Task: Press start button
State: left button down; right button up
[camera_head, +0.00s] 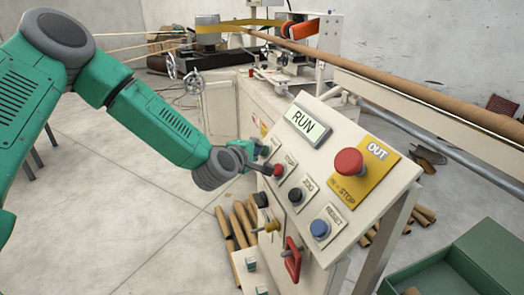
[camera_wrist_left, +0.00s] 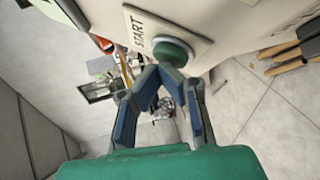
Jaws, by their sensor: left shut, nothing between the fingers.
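The green start button (camera_wrist_left: 173,52) sits on a pale plate marked START in the left wrist view. In the head view it is largely hidden behind my left gripper at the panel's left edge. My left gripper (camera_head: 257,158) is shut and empty, at the upper left of the cream control panel (camera_head: 330,181). In the left wrist view its fingertips (camera_wrist_left: 160,76) meet just below the button and overlap its lower edge. I cannot tell whether they touch it. My right gripper is not in view.
A red button (camera_head: 278,170), a black button (camera_head: 296,195) and a blue button (camera_head: 320,228) lie close by on the panel. A large red stop knob (camera_head: 349,161) stands out at right. The RUN display (camera_head: 305,125) is above. Open floor lies left.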

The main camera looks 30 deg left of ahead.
pick_arm(q)
jog(key=shift+r, duration=0.15)
jog(key=shift+s+a+r+p, duration=0.35)
jog(key=shift+s+r+p, duration=0.1)
jog(key=shift+s+p, duration=0.05)
jog(key=s+a+r+p, duration=0.2)
jog(key=s+r+p, duration=0.1)
jog(key=shift+a+r, duration=0.1)
jog(key=shift+a, duration=0.15)
dwell(0.3)
dwell(0.7)
